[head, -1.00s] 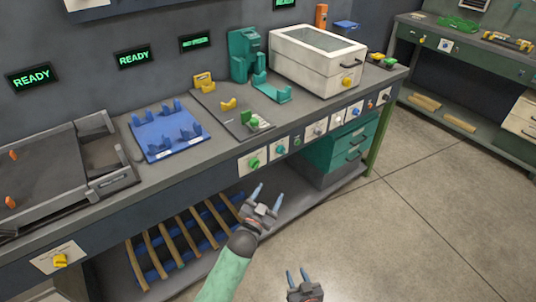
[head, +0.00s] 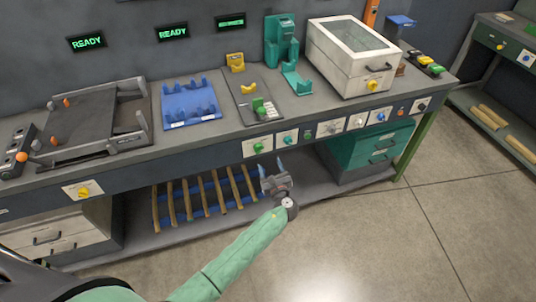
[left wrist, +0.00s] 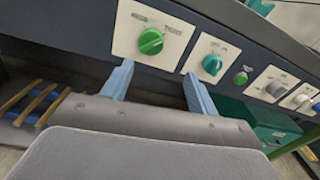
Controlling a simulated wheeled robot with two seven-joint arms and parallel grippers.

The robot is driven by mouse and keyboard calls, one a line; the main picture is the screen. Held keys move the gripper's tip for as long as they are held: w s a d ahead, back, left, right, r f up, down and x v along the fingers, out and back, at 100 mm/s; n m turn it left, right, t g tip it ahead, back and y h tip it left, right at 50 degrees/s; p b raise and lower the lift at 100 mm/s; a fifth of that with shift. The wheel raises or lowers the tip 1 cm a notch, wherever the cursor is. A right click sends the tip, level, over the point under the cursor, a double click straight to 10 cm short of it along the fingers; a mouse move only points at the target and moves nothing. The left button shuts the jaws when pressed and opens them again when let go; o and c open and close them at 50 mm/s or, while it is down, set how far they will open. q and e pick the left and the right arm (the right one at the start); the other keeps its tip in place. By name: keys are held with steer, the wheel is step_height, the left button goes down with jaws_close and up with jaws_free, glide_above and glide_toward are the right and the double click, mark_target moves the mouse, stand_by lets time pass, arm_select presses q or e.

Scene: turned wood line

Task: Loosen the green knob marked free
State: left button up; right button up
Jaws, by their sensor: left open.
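A green knob (head: 258,147) sits on a white plate on the bench's front panel. It shows larger in the left wrist view (left wrist: 151,41), with small print above it that I cannot read. A teal knob (left wrist: 212,64) is on the plate to its right, and a small green control (left wrist: 240,78) is further right. My left gripper (head: 273,166) is open and empty, just below and in front of these plates. In the left wrist view its fingers (left wrist: 158,76) point at the panel below the green and teal knobs, touching neither. My right gripper is out of view.
More knobs line the panel to the right, and a yellow knob (head: 84,191) is at the left. Teal drawers (head: 372,150) stand under the bench at right. The floor in front is clear.

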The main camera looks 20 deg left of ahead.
mark_target(259, 149)
arm_select(q)
steer(key=shift+w+a+m+y+p, duration=0.2)
steer(key=shift+w+a+m+p, duration=0.4)
steer(key=shift+w+a, duration=0.85)
steer(key=shift+w+a+m+y+p, duration=0.2)
steer(key=shift+w+a+m+p, duration=0.2)
steer(key=shift+w+a+p, duration=0.7)
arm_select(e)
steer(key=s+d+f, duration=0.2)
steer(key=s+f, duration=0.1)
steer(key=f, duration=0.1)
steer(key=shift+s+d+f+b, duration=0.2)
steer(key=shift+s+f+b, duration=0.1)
arm_select(q)
steer(key=shift+w+a, duration=0.25)
steer(key=shift+w, duration=0.1)
steer(key=c, duration=0.9)
steer(key=shift+c, duration=0.5)
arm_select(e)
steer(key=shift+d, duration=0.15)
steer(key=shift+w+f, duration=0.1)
